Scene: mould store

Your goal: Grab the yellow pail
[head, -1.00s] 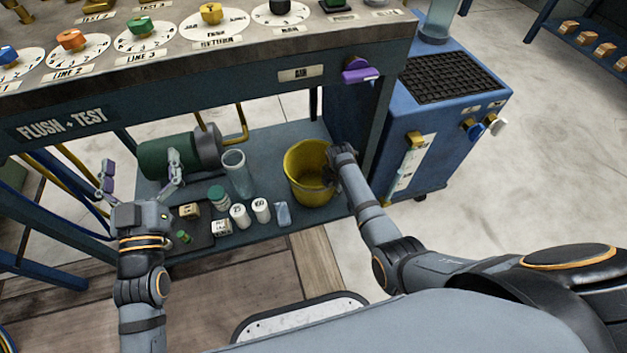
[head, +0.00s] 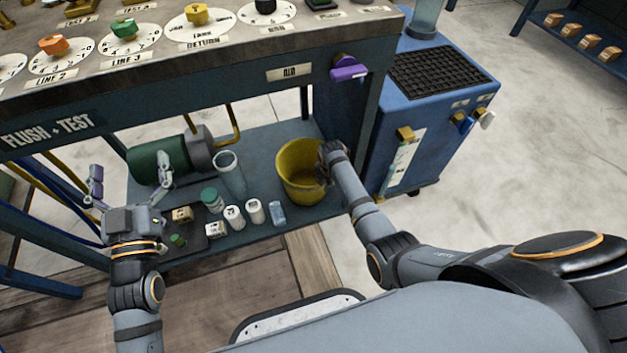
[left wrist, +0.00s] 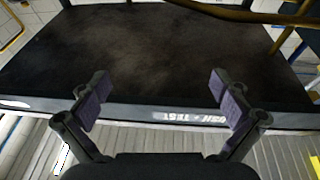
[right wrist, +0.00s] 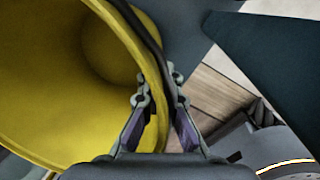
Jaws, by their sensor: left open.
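The yellow pail (head: 292,172) stands upright on the lower shelf of the bench, near its right end, in the head view. My right gripper (head: 324,166) is at the pail's right rim. In the right wrist view, its fingers (right wrist: 160,125) are close together on either side of the pail's wall, one inside and one outside, with the rim (right wrist: 155,60) pinched between them. The pail (right wrist: 50,100) fills the left of that view. My left gripper (head: 130,180) is open and empty, left of the shelf items. Its spread fingers also show in the left wrist view (left wrist: 160,95).
Left of the pail stand a clear cylinder (head: 230,175), white bottles (head: 255,212) and a green-lidded jar (head: 212,200). A green motor-like cylinder (head: 158,160) lies behind. The bench top overhangs the shelf. A blue cabinet (head: 440,110) stands to the right; floor in front of it is clear.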

